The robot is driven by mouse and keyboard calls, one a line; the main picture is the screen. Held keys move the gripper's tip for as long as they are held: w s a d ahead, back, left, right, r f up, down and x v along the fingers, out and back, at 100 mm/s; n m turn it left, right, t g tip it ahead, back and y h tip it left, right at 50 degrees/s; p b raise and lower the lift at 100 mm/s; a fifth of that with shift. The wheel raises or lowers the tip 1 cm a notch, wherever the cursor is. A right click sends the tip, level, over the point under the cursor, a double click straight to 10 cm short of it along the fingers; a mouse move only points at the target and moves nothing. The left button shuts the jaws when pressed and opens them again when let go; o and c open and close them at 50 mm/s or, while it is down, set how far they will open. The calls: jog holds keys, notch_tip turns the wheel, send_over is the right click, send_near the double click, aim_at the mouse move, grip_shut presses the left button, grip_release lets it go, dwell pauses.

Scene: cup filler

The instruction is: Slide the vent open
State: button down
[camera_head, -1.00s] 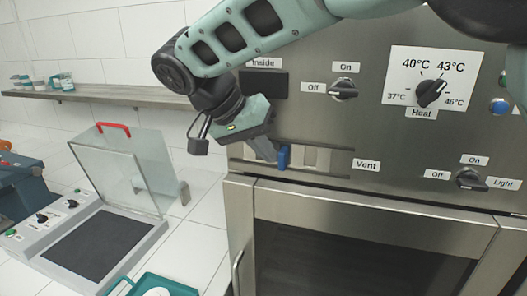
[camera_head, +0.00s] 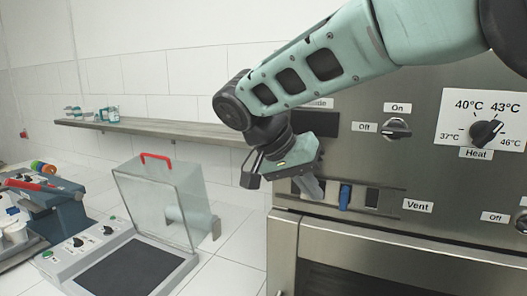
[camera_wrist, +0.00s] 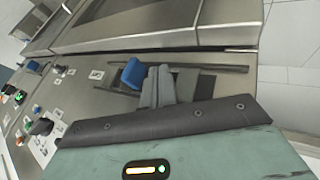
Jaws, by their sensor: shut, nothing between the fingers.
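The vent (camera_head: 394,203) is a slotted metal slider on the steel front of the machine, just above the oven-like door. Its blue handle (camera_head: 345,197) stands upright, with dark slot openings showing beside it. My gripper (camera_head: 317,195) is shut and empty, just left of the blue handle in the head view. In the wrist view the blue handle (camera_wrist: 133,73) is immediately left of my closed fingertips (camera_wrist: 159,72). I cannot tell if they touch. My fingers and wrist hide the left part of the vent.
Knobs, among them the heat knob (camera_head: 486,133), are right of and above the vent. The steel door (camera_head: 400,255) lies below. At left are a clear-lidded device (camera_head: 160,205) with a red handle and a wall shelf (camera_head: 160,128). The space in front of the vent looks clear.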

jog(key=b+v, duration=0.2)
jog(key=v, duration=0.8)
jog(key=shift+a, duration=0.35)
jog(key=shift+w, duration=0.15)
jog(key=shift+f, duration=0.1)
jog(key=s+d+f+n+g+y+b, duration=0.1)
jog(key=s+d+f+n+y+b, duration=0.2)
jog(key=s+f, duration=0.9)
jog(key=s+d+f+n+g+y+b, duration=0.1)
jog(key=s+d+f+n+y+b, duration=0.3)
jog(key=s+d+f+n, duration=0.6)
notch_tip(320, 180, down, 9)
jog(key=s+b, duration=0.1)
jog(key=s, duration=0.1)
jog(key=shift+s+d+y, duration=0.2)
jog(key=shift+s+y, duration=0.05)
jog(key=shift+y, duration=0.05)
jog(key=shift+r, duration=0.15)
